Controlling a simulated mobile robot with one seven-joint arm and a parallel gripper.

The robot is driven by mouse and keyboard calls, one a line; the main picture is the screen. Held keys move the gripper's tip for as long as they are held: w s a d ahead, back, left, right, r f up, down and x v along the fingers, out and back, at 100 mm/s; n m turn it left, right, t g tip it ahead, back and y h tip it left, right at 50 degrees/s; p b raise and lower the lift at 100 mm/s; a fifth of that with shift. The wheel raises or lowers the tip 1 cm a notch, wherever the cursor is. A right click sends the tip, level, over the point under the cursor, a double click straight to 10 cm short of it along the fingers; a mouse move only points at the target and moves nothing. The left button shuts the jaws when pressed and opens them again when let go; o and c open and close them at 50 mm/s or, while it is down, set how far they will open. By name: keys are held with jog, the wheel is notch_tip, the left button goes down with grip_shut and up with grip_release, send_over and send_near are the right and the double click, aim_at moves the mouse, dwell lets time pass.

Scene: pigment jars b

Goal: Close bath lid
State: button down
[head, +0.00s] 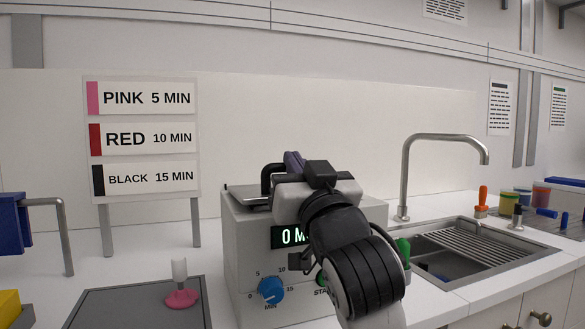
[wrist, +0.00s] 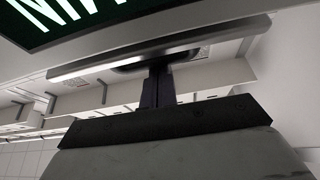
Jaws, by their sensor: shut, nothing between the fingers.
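The bath is a grey box (head: 240,240) with a "0 M…" display (head: 288,236) and a blue dial. The left part of its metal lid (head: 246,197) shows at the top and looks about flat. A black handle (head: 270,172) rises there. My arm hides the rest of the lid. My gripper (head: 293,160) is over the bath top, beside the handle, its dark fingers together and empty. In the wrist view the shut fingers (wrist: 158,85) reach toward a grey plate edge (wrist: 190,43) with a dark part behind; I cannot tell whether they touch.
A pink-based stirrer (head: 181,296) stands on a dark mat at the front left. A blue item hangs on a metal rack (head: 62,235) at far left. A colour-time sign (head: 143,138) stands behind. The sink (head: 470,255) and tap (head: 405,175) are right; coloured jars (head: 524,199) stand beyond.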

jog(key=shift+s+f+b, duration=0.2)
jog(key=shift+f+b, duration=0.2)
jog(key=shift+f, duration=0.3)
